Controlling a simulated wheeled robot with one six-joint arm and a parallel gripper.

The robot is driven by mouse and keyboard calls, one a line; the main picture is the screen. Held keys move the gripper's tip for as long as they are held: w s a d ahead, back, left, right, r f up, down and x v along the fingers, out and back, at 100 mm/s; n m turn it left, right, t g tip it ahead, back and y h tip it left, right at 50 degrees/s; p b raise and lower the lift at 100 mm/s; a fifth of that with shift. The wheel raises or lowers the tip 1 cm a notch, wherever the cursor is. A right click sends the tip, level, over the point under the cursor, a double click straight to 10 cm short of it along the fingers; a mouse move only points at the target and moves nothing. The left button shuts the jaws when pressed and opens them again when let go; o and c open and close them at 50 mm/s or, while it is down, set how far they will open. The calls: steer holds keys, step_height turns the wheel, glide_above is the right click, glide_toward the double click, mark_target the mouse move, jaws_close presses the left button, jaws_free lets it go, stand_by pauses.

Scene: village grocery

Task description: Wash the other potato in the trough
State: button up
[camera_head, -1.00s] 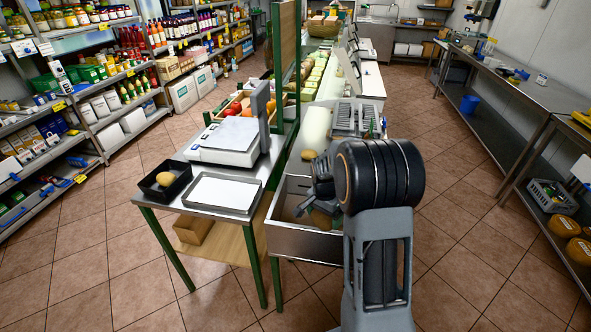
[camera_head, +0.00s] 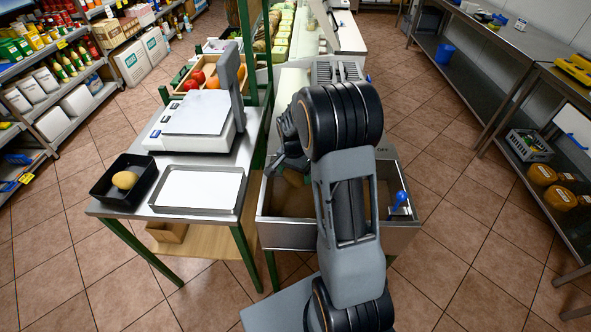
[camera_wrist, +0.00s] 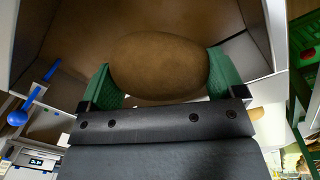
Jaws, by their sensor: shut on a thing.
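A brown potato (camera_wrist: 158,66) fills the middle of the wrist view, clamped between the green pads of my gripper (camera_wrist: 160,82). In the head view my gripper (camera_head: 287,165) is over the left part of the metal trough (camera_head: 283,233), and the held potato is hidden there. The trough's inside looks brown. Its pale walls surround the potato in the wrist view; whether the potato touches water, I cannot tell. Another potato (camera_head: 125,180) lies in a black tray (camera_head: 104,194) on the left table.
A shallow metal tray (camera_head: 197,210) and a scale (camera_head: 193,135) stand on the table left of the trough. A blue-handled item (camera_head: 398,200) is at the trough's right side. My arm covers much of the trough.

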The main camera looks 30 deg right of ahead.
step_height(320, 180, down, 20)
steer(key=b, duration=1.3)
steer(key=shift+f+b, duration=0.15)
steer(key=shift+b, duration=0.25)
steer(key=shift+d, duration=0.15)
steer(key=shift+s+d, duration=0.55)
steer(key=shift+d, duration=0.45)
steer(key=shift+s+d, duration=0.6)
steer(key=shift+d, duration=0.4)
steer(key=shift+s+d, duration=0.55)
steer(key=shift+d, duration=0.45)
steer(key=shift+w+a, duration=0.6)
steer(key=shift+a, duration=0.45)
steer(key=shift+w+a, duration=0.55)
steer(key=shift+a, duration=0.45)
steer(key=shift+w+a, duration=0.6)
steer(key=shift+a, duration=0.45)
steer(key=shift+s+d, duration=0.6)
steer(key=shift+d, duration=0.45)
steer(key=shift+s+d, duration=0.55)
steer(key=shift+d, duration=0.45)
steer(key=shift+s+d, duration=0.6)
steer(key=shift+d, duration=0.45)
